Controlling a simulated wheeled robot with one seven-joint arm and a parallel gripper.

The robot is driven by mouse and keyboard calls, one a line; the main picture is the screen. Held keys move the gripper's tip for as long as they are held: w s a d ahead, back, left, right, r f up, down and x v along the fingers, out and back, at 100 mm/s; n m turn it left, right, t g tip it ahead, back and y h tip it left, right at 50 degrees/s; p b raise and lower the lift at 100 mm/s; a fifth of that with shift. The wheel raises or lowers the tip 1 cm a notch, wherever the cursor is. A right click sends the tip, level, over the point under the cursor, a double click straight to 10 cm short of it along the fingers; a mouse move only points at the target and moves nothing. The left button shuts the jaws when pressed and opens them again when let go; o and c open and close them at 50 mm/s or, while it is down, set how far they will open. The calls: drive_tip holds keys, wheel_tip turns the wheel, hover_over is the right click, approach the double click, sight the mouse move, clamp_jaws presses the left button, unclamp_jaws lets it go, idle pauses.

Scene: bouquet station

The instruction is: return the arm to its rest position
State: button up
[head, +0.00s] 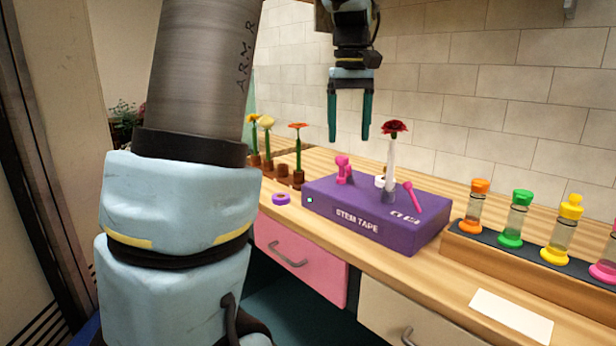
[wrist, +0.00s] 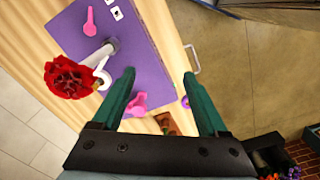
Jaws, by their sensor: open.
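My gripper (head: 350,118) hangs fingers down above the counter, in front of the tiled wall. Its two green fingers are apart with nothing between them, and they also show in the wrist view (wrist: 162,100). Below it is a purple stem tape box (head: 375,212), which fills the upper middle of the wrist view (wrist: 140,60). A red flower (head: 394,128) on a white-wrapped stem stands upright on the box, to the right of my gripper and apart from it. My arm's thick grey and pale blue links fill the left of the head view.
A brown holder (head: 283,171) with several flowers stands left of the box. A purple tape roll (head: 281,199) lies on the counter. Several coloured vials (head: 520,215) stand in a rack at right. A white card (head: 511,316) lies at the front. The air around my gripper is clear.

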drive_tip(key=s+a+f+m, duration=0.1)
drive_tip(key=s+a+f, duration=0.3)
drive_tip(key=f, duration=0.3)
drive_tip(key=s+a+f+m+t, duration=0.1)
drive_tip(key=s+a+f, duration=0.4)
drive_tip(key=a+f, duration=0.1)
drive_tip(key=s+a+f+m, duration=0.1)
drive_tip(key=s+a+f, duration=0.3)
drive_tip(key=f, duration=0.4)
drive_tip(key=shift+s+a+f+m, duration=0.25)
drive_tip(key=shift+a+m, duration=0.15)
drive_tip(key=shift+a, duration=0.25)
drive_tip(key=shift+c, duration=0.3)
